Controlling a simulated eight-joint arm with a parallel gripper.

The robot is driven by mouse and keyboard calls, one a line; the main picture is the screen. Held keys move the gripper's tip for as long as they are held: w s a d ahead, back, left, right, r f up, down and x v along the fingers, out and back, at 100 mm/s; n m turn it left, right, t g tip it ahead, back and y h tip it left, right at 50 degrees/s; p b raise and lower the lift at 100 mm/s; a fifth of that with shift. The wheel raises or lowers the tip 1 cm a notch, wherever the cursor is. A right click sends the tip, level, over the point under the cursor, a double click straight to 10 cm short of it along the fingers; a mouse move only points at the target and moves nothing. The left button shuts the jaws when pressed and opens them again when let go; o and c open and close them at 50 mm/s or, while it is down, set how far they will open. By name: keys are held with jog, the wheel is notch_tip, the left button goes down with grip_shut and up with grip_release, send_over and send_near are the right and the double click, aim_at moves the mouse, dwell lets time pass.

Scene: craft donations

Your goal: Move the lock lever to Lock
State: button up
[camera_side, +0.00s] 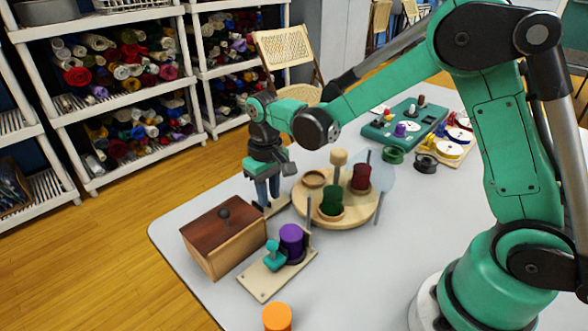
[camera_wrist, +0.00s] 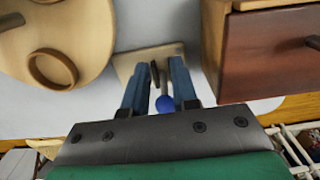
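A pale base plate (camera_wrist: 130,62) lies on the table between the wooden box and the round board, and its edge shows under my gripper in the side view (camera_side: 275,207). A dark upright rod or lever (camera_wrist: 155,74) and a blue ball knob (camera_wrist: 165,104) show over it in the wrist view; I take these as the lock lever. My gripper (camera_wrist: 160,68) points down, its two blue fingers apart on either side of the lever. In the side view my gripper (camera_side: 268,200) hides the lever. I cannot tell whether the fingers touch it. No Lock marking is readable.
A wooden box (camera_side: 215,255) with a dark red-brown lid and knob stands close to my gripper. A round wooden board (camera_side: 350,215) with cylinders is on its other side. A small plate (camera_side: 255,280) with a teal lever and purple cylinder sits in front. A teal board (camera_side: 375,132) lies behind.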

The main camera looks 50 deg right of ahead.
notch_tip(320, 180, up, 7)
jog(key=shift+r, duration=0.2)
dwell(0.4)
notch_tip(320, 180, up, 3)
jog(key=t, duration=0.6)
send_over(322, 200)
jog(key=w, duration=0.1)
jog(key=shift+a, duration=0.1)
jog(key=shift+s+f+t, duration=0.3)
jog(key=shift+s+t, duration=0.2)
jog(key=shift+t, duration=0.1)
